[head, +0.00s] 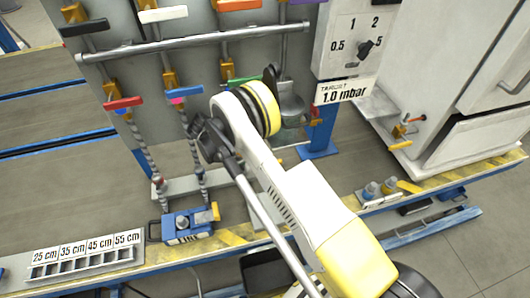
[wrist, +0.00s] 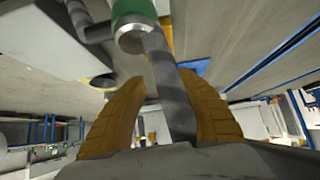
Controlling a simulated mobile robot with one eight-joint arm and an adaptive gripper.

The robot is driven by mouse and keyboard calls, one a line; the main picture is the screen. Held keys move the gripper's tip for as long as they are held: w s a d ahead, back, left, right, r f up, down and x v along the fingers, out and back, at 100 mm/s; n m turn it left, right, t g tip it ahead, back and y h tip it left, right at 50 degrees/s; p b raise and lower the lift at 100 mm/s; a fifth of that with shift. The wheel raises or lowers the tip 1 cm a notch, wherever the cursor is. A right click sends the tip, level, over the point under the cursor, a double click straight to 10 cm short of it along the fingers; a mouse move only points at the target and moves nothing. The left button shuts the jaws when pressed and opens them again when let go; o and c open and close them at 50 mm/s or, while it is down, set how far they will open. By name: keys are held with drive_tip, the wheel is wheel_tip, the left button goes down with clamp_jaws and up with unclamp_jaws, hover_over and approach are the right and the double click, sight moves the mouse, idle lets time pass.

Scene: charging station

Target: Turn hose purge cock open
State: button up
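Several lever cocks sit on the grey panel (head: 165,75) in the head view; I cannot tell which is the hose purge cock. The fingers are not clear in the head view.
A pressure dial box (head: 348,45) with a target label (head: 346,90) stands at the right of the panel. A blue device (head: 188,226) and a slotted length rack (head: 85,258) sit on the bench below. A horizontal rail (head: 190,40) crosses the panel. Open floor (head: 490,240) lies at the right.

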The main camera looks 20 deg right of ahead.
drive_tip(key=b+x, duration=0.2)
drive_tip(key=x, duration=0.3)
drive_tip(key=shift+w+d+f, duration=0.1)
drive_tip(key=shift+d+f, duration=0.1)
drive_tip(key=shift+f, duration=0.1)
drive_tip(key=shift+r, duration=0.1)
clamp_jaws()
drive_tip(key=n+t, duration=0.3)
drive_tip(key=n, duration=0.1)
drive_tip(key=shift+y, duration=0.3)
drive_tip(key=shift+n+t+y, duration=0.6)
drive_tip(key=shift+n+t, duration=0.5)
drive_tip(key=shift+n, duration=0.5)
